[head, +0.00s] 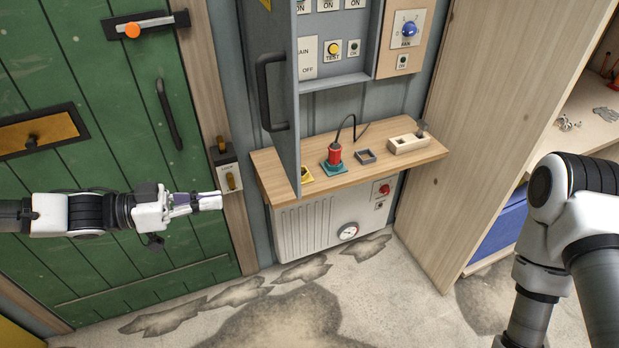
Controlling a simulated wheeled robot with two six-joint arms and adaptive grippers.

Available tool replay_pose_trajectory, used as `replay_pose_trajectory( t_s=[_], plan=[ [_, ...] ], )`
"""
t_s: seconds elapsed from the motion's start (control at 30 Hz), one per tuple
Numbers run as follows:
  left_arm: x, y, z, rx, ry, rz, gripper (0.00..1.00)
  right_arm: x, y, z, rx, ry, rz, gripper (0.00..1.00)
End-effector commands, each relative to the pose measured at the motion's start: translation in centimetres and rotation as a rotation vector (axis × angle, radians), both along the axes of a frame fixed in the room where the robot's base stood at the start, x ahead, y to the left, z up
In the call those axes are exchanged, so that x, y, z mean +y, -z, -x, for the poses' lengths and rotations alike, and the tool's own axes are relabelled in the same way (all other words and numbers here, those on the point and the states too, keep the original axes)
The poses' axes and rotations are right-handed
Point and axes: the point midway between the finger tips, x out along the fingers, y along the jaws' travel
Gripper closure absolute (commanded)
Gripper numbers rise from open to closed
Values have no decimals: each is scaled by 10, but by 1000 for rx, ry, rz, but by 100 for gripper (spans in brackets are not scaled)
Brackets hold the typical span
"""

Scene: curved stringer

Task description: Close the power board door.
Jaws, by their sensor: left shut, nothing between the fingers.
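The power board (342,20) is on the wall at the top middle, with labelled switches and buttons inside. Its grey door (288,70) stands open, seen nearly edge-on, swung out from the board's left side. A dark handle (262,92) is on the door's left face. My left gripper (218,201) is shut and empty, pointing right in front of the green door's right edge, below and left of the power board door, apart from it. My right arm comes in at the right; its gripper is out of view.
A grey radiator (308,228) is underneath. A wooden cabinet (480,110) stands at right.

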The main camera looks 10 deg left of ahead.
Motion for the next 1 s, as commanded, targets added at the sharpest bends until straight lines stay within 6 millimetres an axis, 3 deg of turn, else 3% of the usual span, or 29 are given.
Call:
replay_pose_trajectory(
  t_s=[0.07, 0.17, 0.5, 1.0],
  plan=[
    [7, -29, -7, -85, -33, 69, 100, 0, 4, -1, -2, -1, 0, 100],
    [6, -43, -10, -122, -34, 75, 100, 0, 6, -1, -2, -1, 0, 100],
    [-16, -34, -23, -120, -30, 67, 100, 0, 49, -1, -2, -1, 0, 100],
    [-79, -42, -59, -119, -30, 68, 100, 0, 58, -1, -2, -1, 0, 100]
  ],
)
